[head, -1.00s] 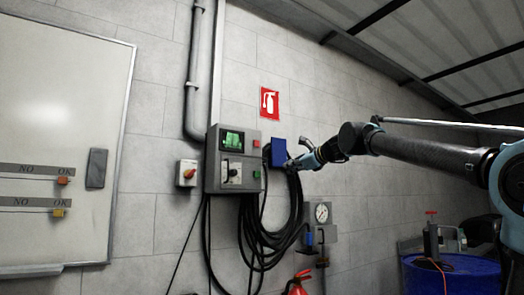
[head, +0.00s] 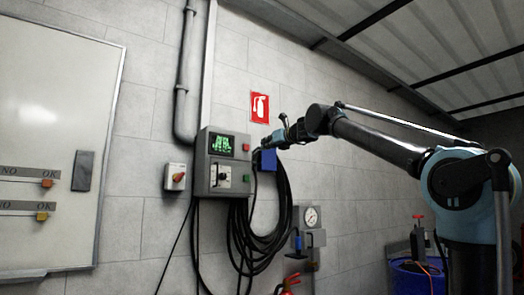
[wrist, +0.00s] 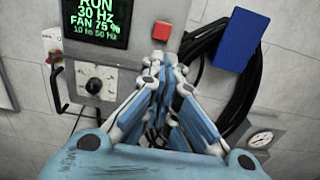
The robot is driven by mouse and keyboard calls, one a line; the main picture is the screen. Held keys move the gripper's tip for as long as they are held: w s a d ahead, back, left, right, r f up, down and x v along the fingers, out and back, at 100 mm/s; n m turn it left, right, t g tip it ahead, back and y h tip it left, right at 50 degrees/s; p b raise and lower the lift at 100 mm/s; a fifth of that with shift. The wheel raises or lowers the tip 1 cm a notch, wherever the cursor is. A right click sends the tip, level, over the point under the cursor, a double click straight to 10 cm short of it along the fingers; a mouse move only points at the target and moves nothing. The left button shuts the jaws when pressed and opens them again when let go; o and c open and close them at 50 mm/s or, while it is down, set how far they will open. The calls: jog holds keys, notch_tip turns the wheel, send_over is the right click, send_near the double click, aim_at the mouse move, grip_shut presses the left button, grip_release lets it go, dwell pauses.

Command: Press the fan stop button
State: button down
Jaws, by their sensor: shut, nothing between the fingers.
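A grey control box (head: 222,162) hangs on the wall, with a lit green-text screen (head: 222,145), a red button (head: 246,147) at the upper right and a green button (head: 247,178) below it. In the wrist view the screen (wrist: 95,20) reads RUN, 30 Hz, FAN 75 %. The red button (wrist: 162,30) shows just beyond my fingertips. My gripper (head: 266,143) is shut and empty, to the right of the red button at about its height; it also shows in the wrist view (wrist: 160,62). There it hides the green button. I see a gap before the red button.
A blue plate (head: 265,160) and looped black cables (head: 268,225) are right of the box. A red-and-yellow rotary switch (head: 177,177) is on its left.

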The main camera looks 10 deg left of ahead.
aim_at(247, 150)
jog(key=x, duration=1.3)
jog(key=shift+x, duration=0.85)
jog(key=shift+d, duration=0.15)
jog(key=shift+s+d, duration=0.2)
jog(key=v, duration=1.3)
jog(key=shift+d, duration=0.15)
jog(key=shift+s, duration=0.1)
dwell(0.4)
